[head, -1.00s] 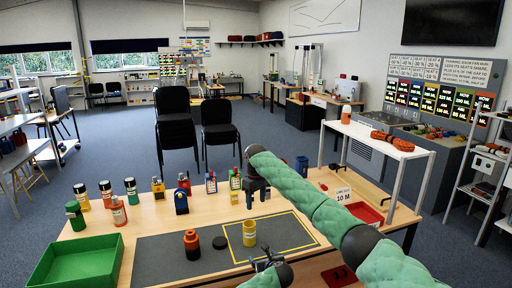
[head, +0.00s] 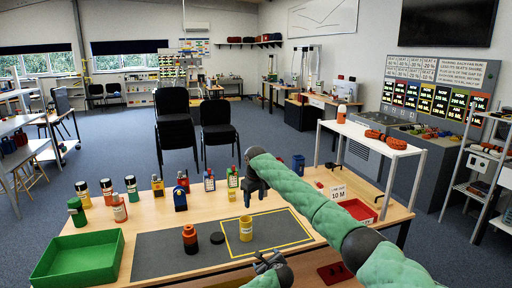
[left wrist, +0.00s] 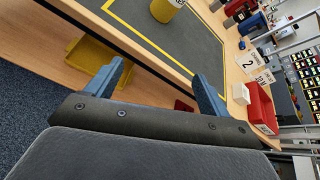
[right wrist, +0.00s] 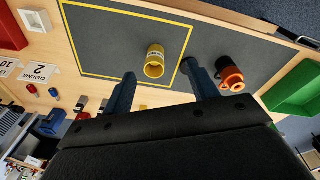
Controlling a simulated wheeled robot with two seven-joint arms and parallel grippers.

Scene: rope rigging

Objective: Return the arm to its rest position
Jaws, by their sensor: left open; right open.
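My right arm reaches in from the lower right of the head view, and its gripper (head: 254,188) is open and empty above the back of the work table. In the right wrist view the open right gripper (right wrist: 160,85) has a yellow cup (right wrist: 155,62) beyond its fingers, apart from them. My left gripper (head: 268,262) is low at the table's front edge. In the left wrist view the left gripper (left wrist: 160,82) is open, with nothing between its fingers. The yellow cup (head: 246,228) stands inside the yellow outline on the grey mat (head: 155,256).
An orange and black bottle (head: 190,239) and a black disc (head: 217,238) are on the mat. A green tray (head: 80,258) sits at left. Several bottles line the back. A red tray (head: 358,210) is at right, near a white shelf (head: 375,137) with orange rope (head: 385,138).

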